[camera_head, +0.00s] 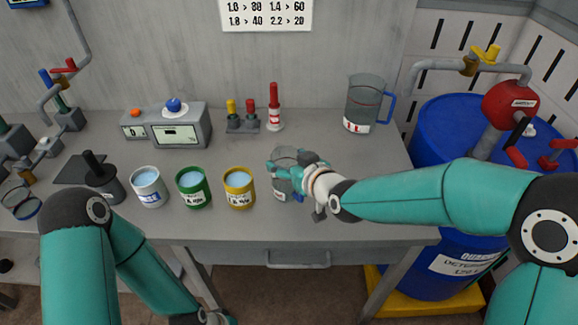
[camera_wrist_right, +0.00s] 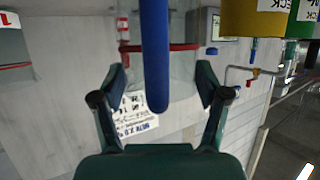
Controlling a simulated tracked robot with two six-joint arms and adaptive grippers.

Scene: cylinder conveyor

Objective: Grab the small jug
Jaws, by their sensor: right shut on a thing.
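The small jug (camera_head: 281,184) is a clear grey vessel standing near the table's front edge, right of the yellow can. My right gripper (camera_head: 296,178) comes from the right and is shut on it, hiding part of its side. In the right wrist view, the blue handle (camera_wrist_right: 155,55) runs down the middle between the two fingers of the gripper (camera_wrist_right: 161,80), with the clear jug wall behind it. A larger jug (camera_head: 365,102) with a blue handle stands at the back right. My left arm bends down at the lower left; its gripper is out of view.
White (camera_head: 149,188), green (camera_head: 193,188) and yellow (camera_head: 239,188) cans stand in a row left of the small jug. A grey meter box (camera_head: 180,132) and a red bottle (camera_head: 274,108) stand behind. A blue drum (camera_head: 440,125) is right of the table. The table between the jugs is clear.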

